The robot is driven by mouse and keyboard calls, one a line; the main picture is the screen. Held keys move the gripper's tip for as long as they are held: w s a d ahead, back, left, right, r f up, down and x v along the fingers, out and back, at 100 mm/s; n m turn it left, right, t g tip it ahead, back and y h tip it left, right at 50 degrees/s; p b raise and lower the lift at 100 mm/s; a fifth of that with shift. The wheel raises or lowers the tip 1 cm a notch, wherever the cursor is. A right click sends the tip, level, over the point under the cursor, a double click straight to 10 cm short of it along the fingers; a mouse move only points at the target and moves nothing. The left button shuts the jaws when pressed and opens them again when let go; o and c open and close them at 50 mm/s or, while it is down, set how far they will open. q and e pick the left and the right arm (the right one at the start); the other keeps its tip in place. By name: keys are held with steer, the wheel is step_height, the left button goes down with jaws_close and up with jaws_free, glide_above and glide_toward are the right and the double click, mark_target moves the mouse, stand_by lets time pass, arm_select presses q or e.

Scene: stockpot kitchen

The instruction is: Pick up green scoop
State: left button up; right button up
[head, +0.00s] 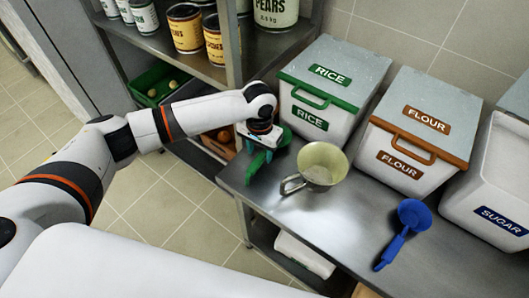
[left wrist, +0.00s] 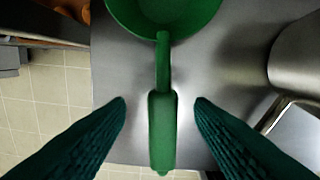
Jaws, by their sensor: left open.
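The green scoop (left wrist: 163,128) lies on the steel counter, with its round bowl toward the top of the left wrist view and its handle running down between my fingers. In the head view its bowl (head: 284,137) shows in front of the rice bin, partly hidden by my gripper. My left gripper (head: 261,152) is open above the scoop. In the left wrist view its dark teal fingertips (left wrist: 160,108) stand on either side of the handle, with a gap on both sides. My right gripper is not in view.
A metal jug (head: 322,166) with a handle stands just right of the scoop. Behind are the rice bin (head: 331,84), flour bin (head: 412,120) and sugar bin (head: 497,195). A blue scoop (head: 402,232) lies farther right. A shelf (head: 195,62) with cans stands at left.

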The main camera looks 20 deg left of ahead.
mark_target(260, 156)
arm_select(q)
steer(key=f, duration=0.2)
steer(key=shift+s+d+f, duration=0.1)
steer(key=shift+s+f, duration=0.1)
steer(key=shift+f, duration=0.2)
steer(key=shift+w+f, duration=0.1)
steer(key=shift+f, duration=0.4)
jaws_close()
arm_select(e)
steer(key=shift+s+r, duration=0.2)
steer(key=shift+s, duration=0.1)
arm_select(q)
steer(key=shift+r, duration=0.15)
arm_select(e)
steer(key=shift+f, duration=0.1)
